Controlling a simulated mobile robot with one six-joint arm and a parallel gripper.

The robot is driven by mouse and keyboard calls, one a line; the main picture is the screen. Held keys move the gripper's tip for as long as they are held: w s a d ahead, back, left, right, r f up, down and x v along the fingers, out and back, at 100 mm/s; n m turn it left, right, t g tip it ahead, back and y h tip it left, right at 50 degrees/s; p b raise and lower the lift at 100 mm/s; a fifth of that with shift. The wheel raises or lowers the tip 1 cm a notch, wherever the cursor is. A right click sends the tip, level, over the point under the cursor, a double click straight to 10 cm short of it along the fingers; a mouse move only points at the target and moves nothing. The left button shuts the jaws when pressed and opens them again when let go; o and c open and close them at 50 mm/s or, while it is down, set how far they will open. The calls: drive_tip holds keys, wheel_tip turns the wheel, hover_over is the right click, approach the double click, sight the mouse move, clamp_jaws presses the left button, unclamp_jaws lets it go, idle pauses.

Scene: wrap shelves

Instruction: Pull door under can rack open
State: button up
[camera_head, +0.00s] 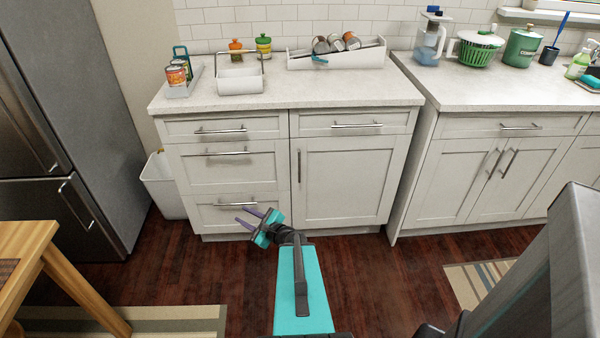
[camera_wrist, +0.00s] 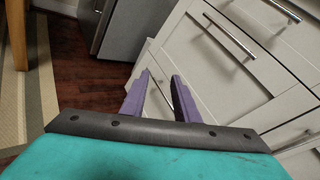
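The white cabinet door (camera_head: 343,180) is closed, with a vertical bar handle (camera_head: 299,167) along its left edge. Above it on the counter stands a white rack (camera_head: 340,62) with several cans lying in it. My gripper (camera_head: 243,216) is low in front of the bottom drawer, left of the door and below its handle. Its two purple fingers are apart with nothing between them, as the wrist view (camera_wrist: 161,75) also shows. The wrist view faces drawer fronts (camera_wrist: 215,65) and a bar handle (camera_wrist: 230,35); I cannot make out the door handle there.
Closed drawers (camera_head: 225,168) with horizontal handles are left of the door. A grey fridge (camera_head: 75,120) and white bin (camera_head: 160,185) stand further left. A wooden table (camera_head: 30,245) is at lower left. Another cabinet (camera_head: 470,180) stands to the right. The dark floor before the door is mostly clear.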

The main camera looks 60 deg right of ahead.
drive_tip(key=s+d+r+m+g+h+b, duration=0.1)
drive_tip(key=s+d+m+h, duration=0.4)
drive_tip(key=d, duration=0.5)
drive_tip(key=s+d+r+m+g+h+b, duration=0.1)
drive_tip(key=s+d+r+m+h, duration=0.3)
drive_tip(key=s+d+m, duration=0.3)
drive_tip(key=s+d+h, duration=0.1)
drive_tip(key=s+d, duration=0.2)
drive_tip(key=shift+s+d, duration=0.2)
drive_tip(key=shift+s, duration=0.1)
drive_tip(key=shift+w+d+f+b, duration=0.1)
drive_tip(key=shift+w+f+b, duration=0.05)
drive_tip(key=shift+b, duration=0.4)
drive_tip(key=b+x, duration=0.3)
drive_tip(key=b, duration=0.1)
drive_tip(key=shift+b, duration=0.4)
drive_tip(key=b+x, duration=0.2)
drive_tip(key=b, duration=0.3)
